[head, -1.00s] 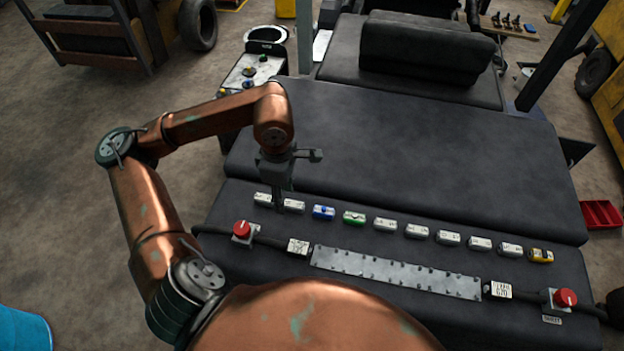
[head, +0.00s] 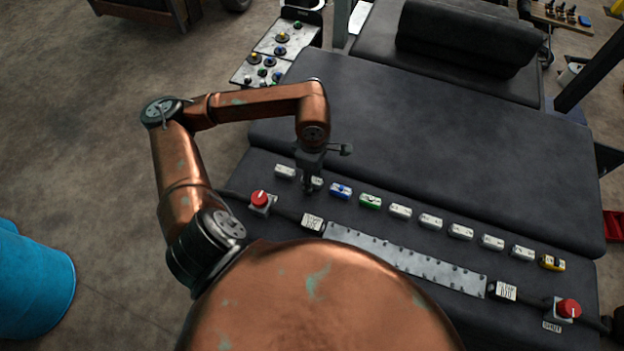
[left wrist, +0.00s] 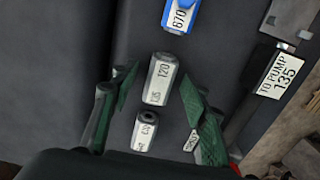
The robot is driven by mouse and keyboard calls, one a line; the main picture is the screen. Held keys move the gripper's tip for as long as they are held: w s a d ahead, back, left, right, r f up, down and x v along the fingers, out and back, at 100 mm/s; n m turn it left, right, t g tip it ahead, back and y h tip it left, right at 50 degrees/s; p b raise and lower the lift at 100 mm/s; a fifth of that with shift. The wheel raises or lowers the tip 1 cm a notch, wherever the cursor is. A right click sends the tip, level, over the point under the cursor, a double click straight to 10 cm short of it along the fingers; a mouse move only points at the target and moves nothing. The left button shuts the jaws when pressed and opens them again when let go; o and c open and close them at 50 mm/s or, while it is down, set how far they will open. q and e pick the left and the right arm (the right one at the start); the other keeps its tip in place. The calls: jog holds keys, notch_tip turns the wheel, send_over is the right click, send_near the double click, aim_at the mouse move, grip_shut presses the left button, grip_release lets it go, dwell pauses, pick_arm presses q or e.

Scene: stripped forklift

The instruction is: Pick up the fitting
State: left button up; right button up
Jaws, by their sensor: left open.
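Several small block-shaped fittings lie in a row on the dark padded surface: mostly white, with a blue fitting (head: 341,190), a green fitting (head: 370,201) and a yellow fitting (head: 552,262). My left gripper (head: 309,187) points down at the second white fitting from the left and partly hides it in the head view. In the left wrist view, my open left gripper (left wrist: 158,87) has its green fingers on either side of that white fitting (left wrist: 159,80), marked 120. Another white fitting (left wrist: 145,131) is below it in the picture, and the blue fitting (left wrist: 181,15), marked 670, is above. My right gripper is out of view.
A riveted metal strip (head: 405,258) runs in front of the row, between two label tags and two red knobs (head: 260,198) (head: 568,309). A seat back (head: 470,38) stands behind. The dark surface (head: 430,130) behind the row is clear.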

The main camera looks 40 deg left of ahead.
pick_arm(q)
jog(key=shift+c, duration=0.3)
grip_shut()
jog(key=shift+r, duration=0.2)
